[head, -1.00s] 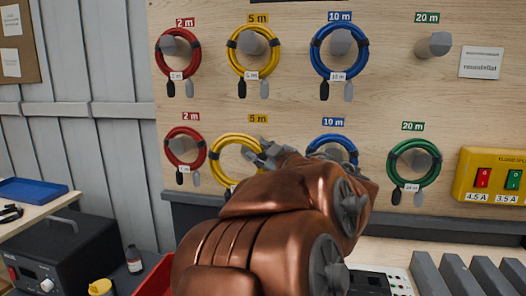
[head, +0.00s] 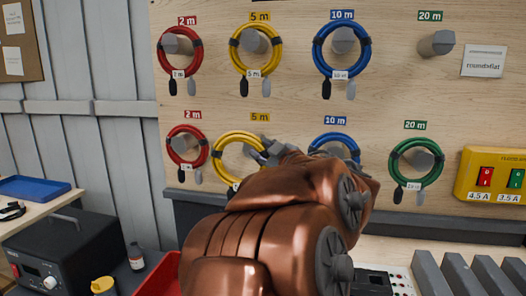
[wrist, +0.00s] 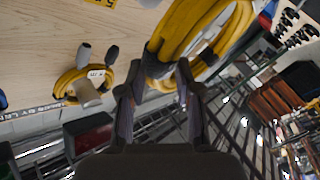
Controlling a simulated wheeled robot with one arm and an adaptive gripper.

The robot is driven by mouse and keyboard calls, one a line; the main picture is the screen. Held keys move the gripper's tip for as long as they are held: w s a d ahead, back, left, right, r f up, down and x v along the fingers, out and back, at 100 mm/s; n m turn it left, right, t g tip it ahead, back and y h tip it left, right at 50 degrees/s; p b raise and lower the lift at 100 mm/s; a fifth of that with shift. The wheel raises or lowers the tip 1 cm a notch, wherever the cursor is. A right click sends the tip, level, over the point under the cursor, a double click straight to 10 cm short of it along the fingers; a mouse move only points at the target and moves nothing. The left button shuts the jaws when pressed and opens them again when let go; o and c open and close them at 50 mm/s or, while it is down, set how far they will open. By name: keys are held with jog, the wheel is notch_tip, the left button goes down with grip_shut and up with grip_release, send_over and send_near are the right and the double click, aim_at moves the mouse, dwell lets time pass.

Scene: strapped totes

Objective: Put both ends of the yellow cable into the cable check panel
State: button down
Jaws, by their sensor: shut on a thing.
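My gripper (head: 262,152) is shut on the lower yellow cable coil (head: 216,158) at its right side, in front of the wooden board. Bare wood shows through this coil, with no peg visible inside it. In the wrist view the coil (wrist: 190,35) is large and close, and a dark strap binds it by my fingertips (wrist: 157,82). Its plug ends are mostly hidden behind my arm. A second yellow coil (head: 233,48) hangs on the upper peg, with one black and one grey plug; it also shows in the wrist view (wrist: 62,84). I cannot tell which fixture is the cable check panel.
Red coils (head: 164,55) hang left, blue coils (head: 317,48) and a green coil (head: 397,160) right. The top right peg (head: 440,43) is empty. A yellow switch box (head: 472,181) is at right. Below are grey slanted dividers (head: 430,272) and a red bin (head: 162,282).

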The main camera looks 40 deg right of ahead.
jog(key=w+d+p, duration=0.4)
jog(key=w+d, duration=0.6)
jog(key=d, duration=0.3)
jog(key=shift+f+p, duration=0.35)
jog(key=shift+f, duration=0.1)
dwell(6.2)
